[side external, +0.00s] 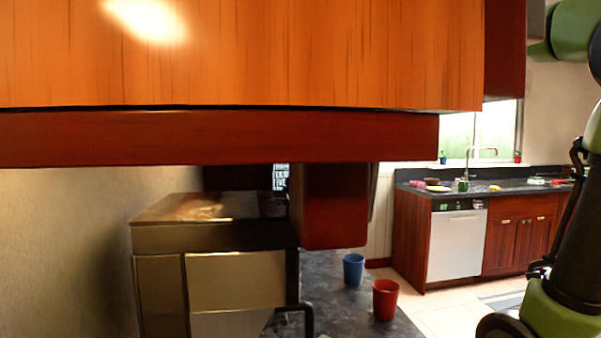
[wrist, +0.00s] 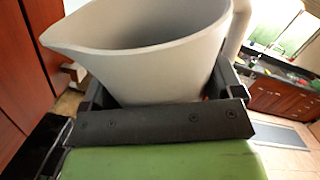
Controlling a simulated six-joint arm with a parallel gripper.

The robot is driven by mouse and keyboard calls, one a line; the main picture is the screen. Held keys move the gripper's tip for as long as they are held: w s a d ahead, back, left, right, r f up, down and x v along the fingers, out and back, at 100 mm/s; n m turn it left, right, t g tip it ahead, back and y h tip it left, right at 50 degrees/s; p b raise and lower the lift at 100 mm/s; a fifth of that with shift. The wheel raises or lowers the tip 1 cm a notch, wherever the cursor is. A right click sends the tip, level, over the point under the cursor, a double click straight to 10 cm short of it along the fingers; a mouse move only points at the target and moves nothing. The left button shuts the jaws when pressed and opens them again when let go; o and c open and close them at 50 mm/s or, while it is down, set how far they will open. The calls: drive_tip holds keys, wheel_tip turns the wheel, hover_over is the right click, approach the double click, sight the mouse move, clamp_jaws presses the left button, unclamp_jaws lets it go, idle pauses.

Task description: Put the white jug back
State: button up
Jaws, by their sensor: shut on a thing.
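The white jug (wrist: 150,60) fills the top middle of the wrist view, its open rim facing up and its spout pointing left. Its handle (wrist: 238,28) is on the right side. My gripper (wrist: 160,92) is shut on the jug's body, with a dark finger on each side of it. The jug looks roughly upright, and its base is hidden behind my gripper. Neither the jug nor my gripper shows in the side external view, where only part of my arm is at the right edge.
A wooden cabinet (side external: 240,55) spans the top of the side external view. Below it stands a metallic appliance (side external: 235,280). A blue cup (side external: 353,270) and a red cup (side external: 385,300) stand on the dark counter (side external: 325,300). A sink counter (side external: 410,187) and white dishwasher (side external: 456,250) are behind.

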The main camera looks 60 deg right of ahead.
drive_tip(key=w+d+f+m+g+h, duration=0.1)
drive_tip(key=w+d+f+m, duration=0.1)
drive_tip(key=w+d+f, duration=0.45)
drive_tip(key=w+d+f+m+g, duration=0.2)
drive_tip(key=w+d+f, duration=0.2)
drive_tip(key=w+f, duration=0.55)
drive_tip(key=shift+w+f+m+g+h, duration=0.1)
drive_tip(key=shift+f+m+g+h, duration=0.6)
drive_tip(key=shift+f, duration=5.3)
drive_tip(key=shift+w+f+m+g+h, duration=0.2)
drive_tip(key=shift+f+m+g, duration=1)
drive_tip(key=shift+f, duration=4.75)
drive_tip(key=shift+f+m+g+h, duration=0.5)
drive_tip(key=shift+f+m+g, duration=0.45)
drive_tip(key=shift+f, duration=5.05)
drive_tip(key=shift+f, duration=0.65)
drive_tip(key=o, duration=1.1)
